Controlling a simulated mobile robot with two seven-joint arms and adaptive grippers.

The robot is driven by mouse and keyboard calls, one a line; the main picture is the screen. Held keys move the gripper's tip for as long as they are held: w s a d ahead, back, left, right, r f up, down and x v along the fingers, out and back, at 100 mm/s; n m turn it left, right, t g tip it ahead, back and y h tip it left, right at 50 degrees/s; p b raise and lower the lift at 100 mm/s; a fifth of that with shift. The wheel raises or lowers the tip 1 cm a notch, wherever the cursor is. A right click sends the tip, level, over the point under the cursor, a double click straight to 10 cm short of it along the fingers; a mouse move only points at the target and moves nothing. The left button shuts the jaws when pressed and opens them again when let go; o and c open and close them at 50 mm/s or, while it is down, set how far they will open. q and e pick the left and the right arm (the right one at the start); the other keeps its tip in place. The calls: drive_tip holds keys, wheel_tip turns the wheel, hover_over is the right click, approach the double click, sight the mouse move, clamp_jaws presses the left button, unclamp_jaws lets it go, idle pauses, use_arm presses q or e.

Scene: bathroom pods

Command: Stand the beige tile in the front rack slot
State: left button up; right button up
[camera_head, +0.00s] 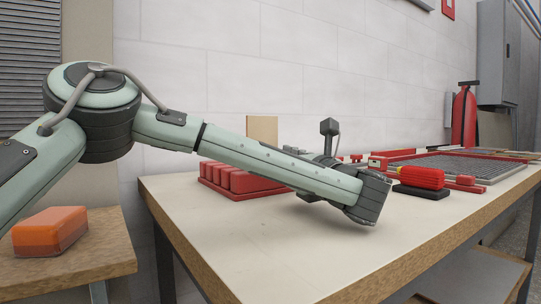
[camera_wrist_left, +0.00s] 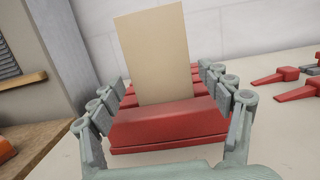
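The beige tile (camera_head: 262,128) stands upright in the red rack (camera_head: 240,182) on the table. In the left wrist view the tile (camera_wrist_left: 153,55) rises right behind the rack's nearest red bar (camera_wrist_left: 168,124), in what looks like the front slot. It leans slightly, and its lower edge is hidden by that bar. My left gripper (camera_wrist_left: 160,76) is open, with its fingers spread on either side of the tile and rack, apart from the tile. In the head view my left forearm hides much of the gripper and part of the rack. My right gripper is not in view.
An orange sponge-like block (camera_head: 50,231) lies on a wooden side table at left. Right of the rack are a red roll on a black base (camera_head: 421,178) and a red-framed grid (camera_head: 470,163). The table's front right is clear. A wall stands behind.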

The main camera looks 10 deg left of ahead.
use_arm(q)
drive_tip(key=shift+o, duration=0.5)
drive_tip(key=v, duration=0.6)
drive_tip(key=shift+s+d, duration=0.25)
drive_tip(key=shift+d, duration=0.1)
drive_tip(key=shift+s+d+f, duration=0.15)
drive_tip(key=shift+s+d, duration=0.05)
drive_tip(key=shift+s, duration=0.1)
